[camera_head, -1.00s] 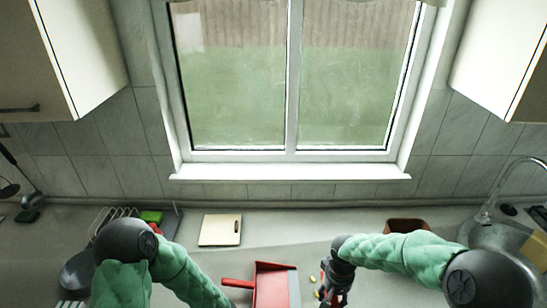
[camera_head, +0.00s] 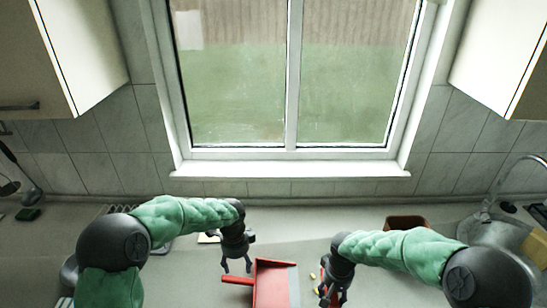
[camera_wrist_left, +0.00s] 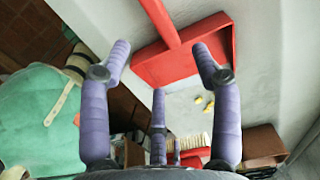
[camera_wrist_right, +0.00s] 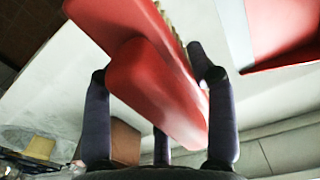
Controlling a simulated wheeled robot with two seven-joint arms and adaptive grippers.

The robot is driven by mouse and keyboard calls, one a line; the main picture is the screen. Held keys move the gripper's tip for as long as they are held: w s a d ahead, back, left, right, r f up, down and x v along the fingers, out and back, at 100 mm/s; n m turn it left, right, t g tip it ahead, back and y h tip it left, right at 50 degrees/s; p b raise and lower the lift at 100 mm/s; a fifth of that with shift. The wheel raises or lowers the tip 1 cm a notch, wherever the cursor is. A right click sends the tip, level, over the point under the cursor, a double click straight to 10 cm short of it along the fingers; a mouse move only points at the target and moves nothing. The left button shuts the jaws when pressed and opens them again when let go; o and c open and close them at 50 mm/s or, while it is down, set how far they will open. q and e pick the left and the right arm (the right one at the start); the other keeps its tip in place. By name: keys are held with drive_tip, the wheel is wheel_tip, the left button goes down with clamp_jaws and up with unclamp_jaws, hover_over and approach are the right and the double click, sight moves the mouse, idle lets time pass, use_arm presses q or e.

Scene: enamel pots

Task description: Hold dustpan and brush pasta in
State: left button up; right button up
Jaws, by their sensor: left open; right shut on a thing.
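The red dustpan (camera_head: 272,284) lies on the counter in front of me, its handle (camera_head: 237,280) pointing left. My left gripper (camera_head: 237,268) is open and empty, fingers pointing down close above the handle. In the left wrist view the dustpan (camera_wrist_left: 185,62) and its handle (camera_wrist_left: 160,22) lie beyond the spread fingers, with no clear contact. My right gripper (camera_head: 333,296) is right of the dustpan, shut on the red brush (camera_wrist_right: 150,85), whose pale bristles show along one edge. A few yellow pasta pieces (camera_wrist_left: 204,103) lie on the counter between dustpan and brush.
A brown container (camera_head: 407,223) stands at the back right, beside the sink (camera_head: 500,237). A cutting board (camera_head: 208,238) and a dish rack (camera_head: 118,210) at the left are mostly hidden behind my left arm. The counter behind the dustpan is clear.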

sight(241, 280)
use_arm(q)
drive_tip(key=shift+f, duration=5.95)
drive_tip(key=c, duration=1.2)
drive_tip(key=shift+o, duration=0.2)
